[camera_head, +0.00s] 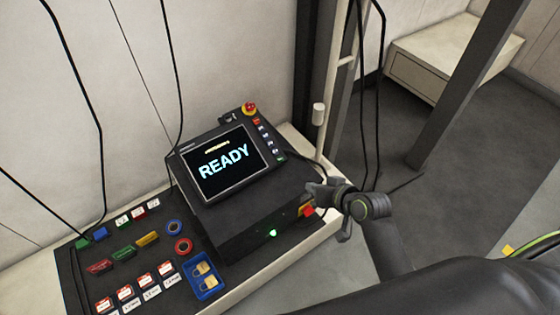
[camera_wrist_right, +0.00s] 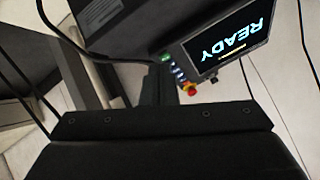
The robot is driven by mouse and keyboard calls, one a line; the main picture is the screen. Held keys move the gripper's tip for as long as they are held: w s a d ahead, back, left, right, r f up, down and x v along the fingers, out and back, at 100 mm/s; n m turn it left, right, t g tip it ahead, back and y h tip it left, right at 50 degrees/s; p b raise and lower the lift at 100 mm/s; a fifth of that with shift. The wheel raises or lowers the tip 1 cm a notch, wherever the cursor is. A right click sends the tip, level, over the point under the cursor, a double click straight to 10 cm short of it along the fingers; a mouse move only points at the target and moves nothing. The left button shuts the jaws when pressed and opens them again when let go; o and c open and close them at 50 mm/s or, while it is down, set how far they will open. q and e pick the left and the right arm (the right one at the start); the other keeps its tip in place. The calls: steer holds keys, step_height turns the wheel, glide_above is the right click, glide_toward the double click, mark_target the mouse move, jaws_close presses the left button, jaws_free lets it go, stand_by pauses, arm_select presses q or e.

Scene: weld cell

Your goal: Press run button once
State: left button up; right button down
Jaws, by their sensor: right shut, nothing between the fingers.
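The control panel has a screen (camera_head: 222,162) reading READY, with a column of small buttons along its right edge. The lowest button (camera_head: 281,157) is green and looks like the run button, though its label is too small to read. In the right wrist view the green button (camera_wrist_right: 166,57) shows just beyond the fingertips. My right gripper (camera_head: 311,192) is shut and empty, at the right side of the panel's box, near that button; no contact shows. It also shows in the wrist view (camera_wrist_right: 158,68). My left gripper is not in view.
A red emergency stop (camera_head: 249,108) tops the button column. A thin pale post (camera_head: 318,135) stands behind. Labelled tags, padlocks and a blue tray (camera_head: 203,290) lie at the left.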

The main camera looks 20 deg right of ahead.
mark_target(280, 159)
steer(key=w+a+r+m+t+y, duration=0.1)
steer(key=w+a+r+m+t, duration=0.1)
steer(key=w, duration=0.8)
step_height(280, 159, up, 3)
steer(key=shift+a+f+t+y, duration=0.15)
steer(key=shift+a+t+y, duration=0.2)
steer(key=shift+t, duration=0.35)
steer(key=shift+w+f, duration=0.1)
